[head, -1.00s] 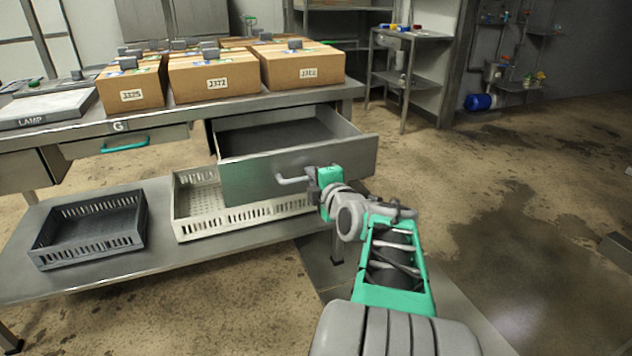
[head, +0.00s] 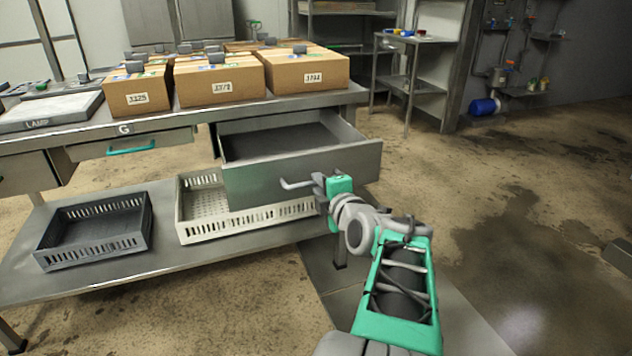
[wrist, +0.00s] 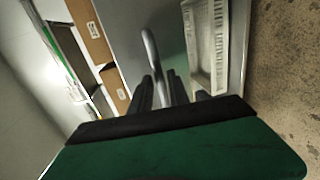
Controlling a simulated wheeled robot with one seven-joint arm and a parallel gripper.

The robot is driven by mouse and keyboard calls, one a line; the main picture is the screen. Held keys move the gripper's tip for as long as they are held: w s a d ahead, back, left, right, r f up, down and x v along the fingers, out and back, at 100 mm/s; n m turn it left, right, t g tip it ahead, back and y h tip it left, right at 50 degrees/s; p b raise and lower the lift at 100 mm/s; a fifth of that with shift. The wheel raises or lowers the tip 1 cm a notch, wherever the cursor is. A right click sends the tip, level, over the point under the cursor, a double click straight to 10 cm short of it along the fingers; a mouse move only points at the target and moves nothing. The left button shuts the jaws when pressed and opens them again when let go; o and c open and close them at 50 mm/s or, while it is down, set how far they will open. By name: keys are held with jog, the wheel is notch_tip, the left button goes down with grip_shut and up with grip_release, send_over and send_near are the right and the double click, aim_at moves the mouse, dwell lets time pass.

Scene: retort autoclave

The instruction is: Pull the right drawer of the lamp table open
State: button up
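The lamp table (head: 75,128) has its right drawer (head: 300,172) pulled well out, with its empty inside showing. A grey bar handle (head: 297,184) is on the drawer front; it also shows in the wrist view (wrist: 151,52). My gripper (head: 322,186) is at the right end of this handle. In the wrist view my gripper's dark fingers (wrist: 161,90) stand apart, one on each side of the handle bar, with a narrow gap visible. The exact contact is hidden by the gripper body.
Cardboard boxes (head: 218,82) and a pale lamp panel (head: 48,111) are on the tabletop. A white crate (head: 250,217) and a dark crate (head: 95,250) sit on the lower shelf. A teal-handled drawer (head: 130,146) is shut.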

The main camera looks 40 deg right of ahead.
jog(key=v, duration=0.5)
jog(key=shift+s+a+p, duration=0.1)
jog(key=shift+s+p, duration=0.1)
jog(key=shift+p, duration=0.15)
